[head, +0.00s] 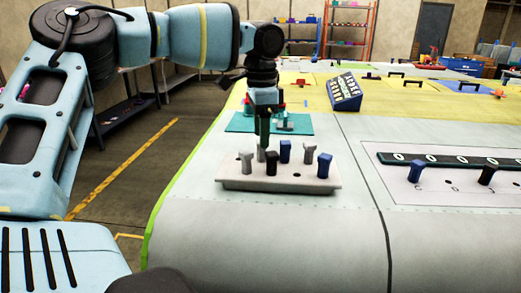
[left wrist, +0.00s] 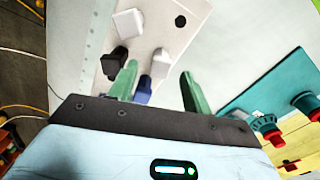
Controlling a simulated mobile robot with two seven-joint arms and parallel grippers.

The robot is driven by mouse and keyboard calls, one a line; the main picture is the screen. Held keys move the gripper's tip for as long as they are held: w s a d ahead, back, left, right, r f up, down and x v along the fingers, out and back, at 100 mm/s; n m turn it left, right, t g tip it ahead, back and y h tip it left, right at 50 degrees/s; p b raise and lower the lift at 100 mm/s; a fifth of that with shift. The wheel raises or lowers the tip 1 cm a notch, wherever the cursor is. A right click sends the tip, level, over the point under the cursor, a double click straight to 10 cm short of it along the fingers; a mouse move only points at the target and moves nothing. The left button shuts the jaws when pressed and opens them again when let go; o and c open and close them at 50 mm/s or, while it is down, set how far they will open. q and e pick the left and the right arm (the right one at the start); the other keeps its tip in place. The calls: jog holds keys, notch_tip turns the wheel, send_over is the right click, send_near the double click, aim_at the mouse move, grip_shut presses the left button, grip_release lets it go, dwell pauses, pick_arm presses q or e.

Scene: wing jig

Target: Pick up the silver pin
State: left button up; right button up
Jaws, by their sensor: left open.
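A pale block (head: 235,184) on the wing surface holds several upright pins. Silver pins stand at its left end (head: 246,161) and towards the right at the back (head: 309,153). Black (head: 271,163) and blue (head: 285,151) pins stand among them. My left gripper (head: 265,137) points down over the back left of the block, and its green fingers are open. In the left wrist view, a silver pin (left wrist: 160,63) and a blue pin (left wrist: 143,90) show in the space between the fingertips (left wrist: 160,80). I cannot tell contact. My right gripper is out of view.
A teal plate (head: 240,122) with fittings lies behind the block. A dark strip panel (head: 450,162) with blue and black pins lies to the right. A blue labelled box (head: 345,92) stands further back. The surface before the block is clear.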

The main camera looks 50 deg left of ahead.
pick_arm(q)
jog(key=shift+f, duration=0.75)
jog(key=shift+c, duration=0.3)
grip_shut()
notch_tip(320, 180, up, 10)
